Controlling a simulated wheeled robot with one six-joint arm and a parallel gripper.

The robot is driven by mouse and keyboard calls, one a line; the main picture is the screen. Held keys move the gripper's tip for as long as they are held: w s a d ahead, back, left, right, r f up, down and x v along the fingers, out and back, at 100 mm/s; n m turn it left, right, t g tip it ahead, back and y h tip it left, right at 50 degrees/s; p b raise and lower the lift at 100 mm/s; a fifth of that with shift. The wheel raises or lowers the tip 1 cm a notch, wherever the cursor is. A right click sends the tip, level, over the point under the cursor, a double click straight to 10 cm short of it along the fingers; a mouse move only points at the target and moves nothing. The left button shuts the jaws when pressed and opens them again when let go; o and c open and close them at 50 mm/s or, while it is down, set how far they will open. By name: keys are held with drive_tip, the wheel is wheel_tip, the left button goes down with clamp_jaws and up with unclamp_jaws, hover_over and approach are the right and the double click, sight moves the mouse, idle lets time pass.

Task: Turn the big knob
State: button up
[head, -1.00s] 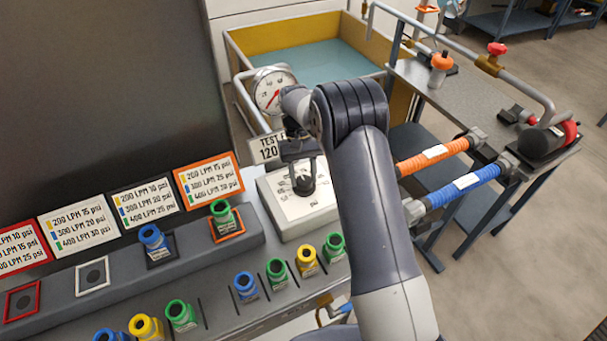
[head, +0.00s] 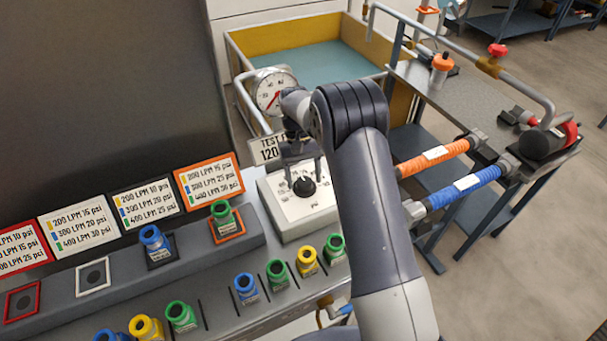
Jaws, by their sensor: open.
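The big knob (head: 304,188) is black and round with a white pointer mark. It sits on a white dial plate (head: 297,208) with printed numbers, on top of a pale box. My gripper (head: 303,178) is open above the knob and points down at it. One finger shows at the knob's left and one at its right, with a gap between them. The knob shows clearly below the fingers; I cannot tell whether either fingertip touches it. A round gauge (head: 273,91) with a red needle stands behind my wrist.
Several coloured bottle-like fittings (head: 246,288) stand on the grey bench in front. A sign (head: 266,149), partly hidden by my arm, stands behind the dial. Orange (head: 433,157) and blue (head: 464,186) hoses lie to the right. A yellow-walled tank (head: 300,36) is behind.

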drive_tip(key=d+b+v, duration=0.1)
drive_tip(key=v, duration=0.9)
drive_tip(key=shift+w+a+r, duration=0.2)
drive_tip(key=shift+a+r, duration=0.15)
drive_tip(key=shift+a, duration=0.15)
drive_tip(key=p+x, duration=0.1)
drive_tip(key=x, duration=1)
drive_tip(key=shift+r, duration=0.1)
